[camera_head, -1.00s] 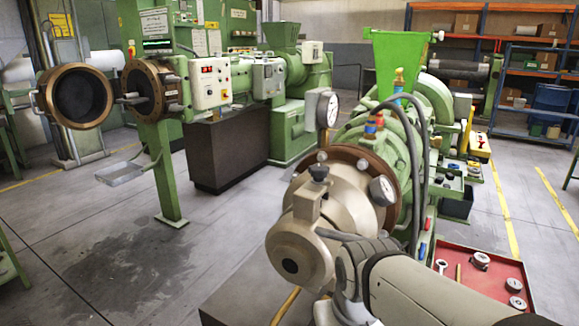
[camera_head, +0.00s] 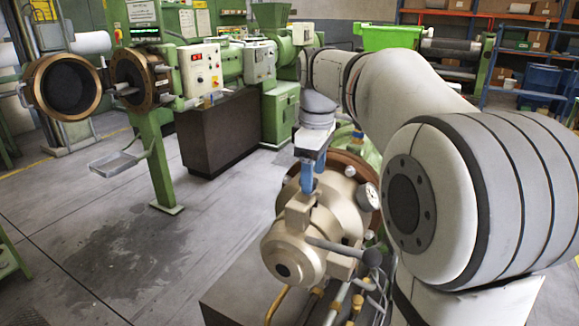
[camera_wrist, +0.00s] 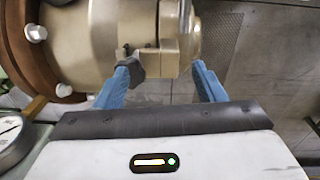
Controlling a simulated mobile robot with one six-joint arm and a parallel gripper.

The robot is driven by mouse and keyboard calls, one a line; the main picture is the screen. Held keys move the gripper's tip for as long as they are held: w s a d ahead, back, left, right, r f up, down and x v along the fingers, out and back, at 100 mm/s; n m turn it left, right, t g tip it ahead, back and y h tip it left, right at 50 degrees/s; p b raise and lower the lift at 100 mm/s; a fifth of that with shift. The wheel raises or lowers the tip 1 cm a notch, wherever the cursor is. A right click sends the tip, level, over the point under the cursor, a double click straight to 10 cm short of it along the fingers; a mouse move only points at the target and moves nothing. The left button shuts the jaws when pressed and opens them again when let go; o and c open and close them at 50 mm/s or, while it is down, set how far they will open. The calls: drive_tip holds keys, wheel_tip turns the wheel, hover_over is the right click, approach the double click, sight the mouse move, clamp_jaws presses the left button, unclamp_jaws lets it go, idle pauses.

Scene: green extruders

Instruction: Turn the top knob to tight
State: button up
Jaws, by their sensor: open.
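The top knob (camera_wrist: 136,66) is small and dark and sits on the beige metal extruder head (camera_head: 309,232). In the wrist view it lies close beside the tip of my left finger; I cannot tell whether they touch. My gripper (camera_head: 313,177), with blue fingers, is over the top of the head. In the wrist view my gripper (camera_wrist: 163,70) is open, with a wide gap between the knob and the right finger. In the head view the fingers hide the knob.
Pipes and hoses (camera_head: 350,292) run below. A green machine with an open round die (camera_head: 66,86) stands at left. The floor between is clear.

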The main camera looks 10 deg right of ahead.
drive_tip(key=w+r+n, duration=0.1)
drive_tip(key=w, duration=0.1)
drive_tip(key=w+r+n, duration=0.2)
drive_tip(key=w+n, duration=0.1)
drive_tip(key=shift+w+d+r+g, duration=0.2)
drive_tip(key=shift+w+d+g, duration=0.05)
drive_tip(key=shift+w+g, duration=0.05)
drive_tip(key=shift+f, duration=3.8)
drive_tip(key=shift+c, duration=0.5)
drive_tip(key=c, duration=0.9)
